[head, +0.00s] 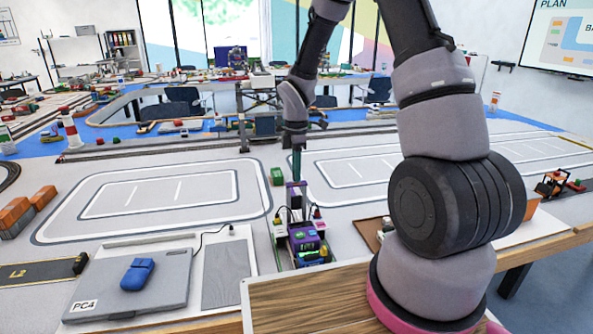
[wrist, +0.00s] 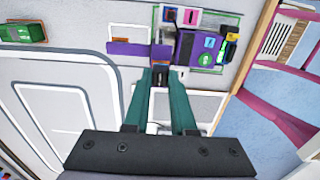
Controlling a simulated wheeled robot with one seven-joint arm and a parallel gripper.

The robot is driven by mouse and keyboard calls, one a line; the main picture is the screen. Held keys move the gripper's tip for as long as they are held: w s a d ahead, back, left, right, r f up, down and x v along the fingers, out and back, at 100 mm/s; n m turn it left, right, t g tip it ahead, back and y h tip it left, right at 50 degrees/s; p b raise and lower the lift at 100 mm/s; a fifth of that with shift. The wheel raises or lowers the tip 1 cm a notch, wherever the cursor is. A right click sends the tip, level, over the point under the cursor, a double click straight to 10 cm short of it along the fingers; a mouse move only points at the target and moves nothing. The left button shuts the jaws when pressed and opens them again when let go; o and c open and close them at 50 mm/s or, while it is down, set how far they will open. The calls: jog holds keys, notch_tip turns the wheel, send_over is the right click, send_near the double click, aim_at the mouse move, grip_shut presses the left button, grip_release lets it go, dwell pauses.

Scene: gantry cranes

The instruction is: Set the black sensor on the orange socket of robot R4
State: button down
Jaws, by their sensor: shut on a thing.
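A small purple robot (head: 304,238) stands on the table below my gripper in the head view. It also shows in the wrist view (wrist: 190,46), with white, pink, blue and green parts on it. I cannot read an R4 label on it. My gripper (head: 297,172) points straight down over the back part of this robot. In the wrist view its two green fingers (wrist: 164,77) are closed on a small dark thing, the black sensor (wrist: 161,79), mostly hidden between the fingertips. The orange socket is not clearly visible; the fingertips cover that area. I cannot tell whether the sensor touches the robot.
A green block (head: 277,176) stands behind the robot. Orange boxes (head: 15,214) stand at far left. White-lined track (head: 155,200) leaves clear table behind the laptop.

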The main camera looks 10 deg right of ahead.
jog(key=shift+f, duration=0.4)
dwell(0.6)
jog(key=c, duration=0.7)
grip_release()
jog(key=shift+o, duration=0.2)
jog(key=s+d+r+m+t, duration=0.1)
jog(key=s+r+m, duration=0.2)
jog(key=r, duration=0.5)
jog(key=s+d+r+m+t, duration=0.1)
jog(key=s+r+m, duration=0.25)
jog(key=r, duration=0.55)
jog(key=s+d+r+m+t, duration=0.15)
jog(key=r+m, duration=0.25)
jog(key=r, duration=0.4)
jog(key=s+d+r+m+t+y, duration=0.1)
jog(key=s+r+m+t, duration=0.1)
jog(key=s+m, duration=0.4)
jog(key=s+d+r+m+t+y, duration=0.1)
jog(key=s+r+m, duration=0.4)
jog(key=s, duration=0.3)
jog(key=shift+s+d+r+m+t, duration=0.15)
jog(key=shift+s+r+m+t, duration=0.1)
jog(key=shift+m+t, duration=0.1)
